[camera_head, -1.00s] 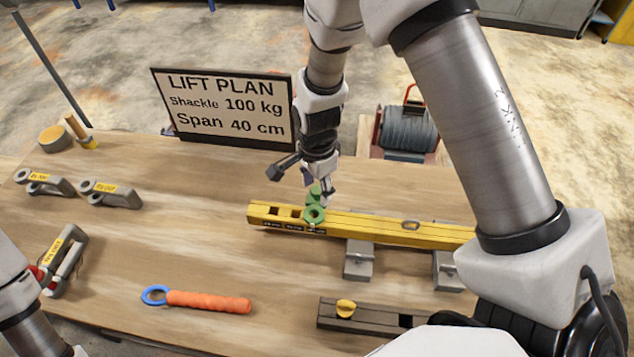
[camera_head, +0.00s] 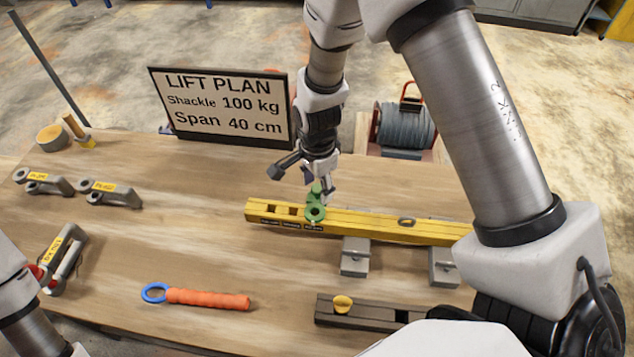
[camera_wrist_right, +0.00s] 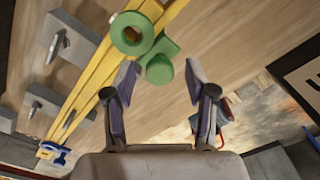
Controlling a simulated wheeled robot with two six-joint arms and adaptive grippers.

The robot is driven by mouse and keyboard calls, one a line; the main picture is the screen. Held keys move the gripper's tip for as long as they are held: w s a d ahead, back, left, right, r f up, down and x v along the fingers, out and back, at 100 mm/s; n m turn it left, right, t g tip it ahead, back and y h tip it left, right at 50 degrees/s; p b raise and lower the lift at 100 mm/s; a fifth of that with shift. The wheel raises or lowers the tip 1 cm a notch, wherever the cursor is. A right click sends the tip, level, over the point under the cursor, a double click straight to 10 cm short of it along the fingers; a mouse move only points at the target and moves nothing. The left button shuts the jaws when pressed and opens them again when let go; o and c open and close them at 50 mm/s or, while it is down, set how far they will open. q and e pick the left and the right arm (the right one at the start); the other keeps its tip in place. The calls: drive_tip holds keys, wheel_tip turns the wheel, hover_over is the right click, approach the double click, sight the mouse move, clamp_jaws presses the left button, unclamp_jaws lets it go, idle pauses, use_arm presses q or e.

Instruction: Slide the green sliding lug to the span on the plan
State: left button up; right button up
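The green sliding lug (camera_head: 316,212) sits around the yellow beam (camera_head: 370,226), near the beam's left end, by small dark labels too small to read. The lug has a ring and a round knob; it also shows in the right wrist view (camera_wrist_right: 158,68). My right gripper (camera_head: 308,180) is at the lug's far side, fingers pointing down. In the right wrist view its fingers (camera_wrist_right: 160,78) are spread, with the knob near the left fingertip; I cannot tell if they touch. The plan board (camera_head: 222,107) reads "Shackle 100 kg" and "Span 40 cm". My left gripper is out of view.
Grey supports (camera_head: 355,258) carry the beam. A dark bar with a yellow piece (camera_head: 342,304) and an orange-handled tool (camera_head: 207,298) lie in front. Several shackles (camera_head: 110,193) lie at the left. A cable winch (camera_head: 403,125) stands behind the table.

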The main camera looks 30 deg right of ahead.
sight(318, 188)
wheel_tip(318, 188, up, 12)
idle(0.5)
idle(0.4)
